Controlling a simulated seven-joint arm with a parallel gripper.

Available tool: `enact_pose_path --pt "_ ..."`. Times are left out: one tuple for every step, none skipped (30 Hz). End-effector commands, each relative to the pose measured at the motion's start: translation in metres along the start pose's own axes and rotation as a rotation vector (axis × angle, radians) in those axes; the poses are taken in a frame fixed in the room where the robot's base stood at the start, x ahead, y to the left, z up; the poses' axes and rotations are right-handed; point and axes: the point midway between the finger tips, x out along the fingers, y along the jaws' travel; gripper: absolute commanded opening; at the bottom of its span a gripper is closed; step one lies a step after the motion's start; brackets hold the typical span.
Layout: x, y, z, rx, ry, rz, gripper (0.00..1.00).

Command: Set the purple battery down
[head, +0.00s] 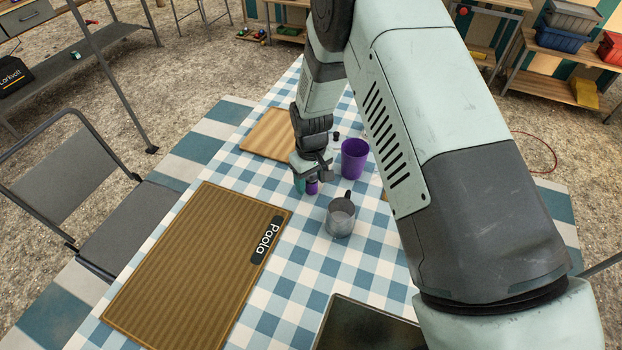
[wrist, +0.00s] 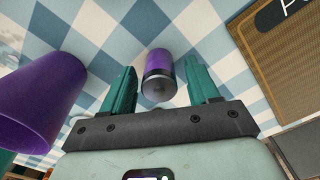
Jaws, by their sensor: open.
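The purple battery (wrist: 159,75) is a short cylinder with a dark band and a grey end. In the wrist view it stands between the two teal fingers of my gripper (wrist: 160,85), with a gap on each side. The fingers are open. It appears to rest on the blue and white checked cloth (wrist: 215,45). In the head view the battery (head: 312,187) shows as a small purple patch beside my gripper (head: 305,186), mostly hidden by the fingers.
A purple cup (head: 354,158) stands close to the gripper, and a grey metal mug (head: 340,217) stands nearer. A brown mat (head: 190,270) labelled Paola lies at left. A wooden board (head: 266,135) lies behind. A dark tray (head: 365,325) is at the front edge.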

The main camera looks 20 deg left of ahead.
Motion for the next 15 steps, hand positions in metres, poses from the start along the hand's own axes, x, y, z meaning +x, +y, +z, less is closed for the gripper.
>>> enact_pose_path --pt "-0.004 0.000 -0.001 0.000 0.002 0.001 0.60" --pt "-0.007 0.000 -0.001 0.000 0.002 0.001 0.60" --pt "-0.012 0.000 -0.001 0.000 0.002 0.001 0.60" --pt "-0.017 0.001 -0.001 0.000 0.003 0.001 0.60" --pt "-0.023 0.001 -0.001 0.000 0.004 0.001 0.60" --pt "-0.031 0.001 -0.001 0.000 0.005 0.002 0.60" --pt "-0.038 0.001 -0.001 0.000 0.005 0.002 0.60" --pt "-0.044 0.001 -0.001 0.000 0.004 0.001 0.60" --pt "-0.053 0.001 -0.001 0.000 0.005 0.001 0.60" --pt "-0.060 0.001 -0.001 0.000 0.004 0.001 0.60" --pt "-0.067 0.001 -0.001 0.000 0.005 0.002 0.60" --pt "-0.075 0.001 -0.001 0.000 0.005 0.002 0.60" --pt "-0.082 0.000 -0.001 0.000 0.004 0.001 0.60" --pt "-0.087 0.000 -0.001 0.000 0.004 0.001 0.60" --pt "-0.094 0.000 -0.001 0.000 0.003 0.001 0.60"
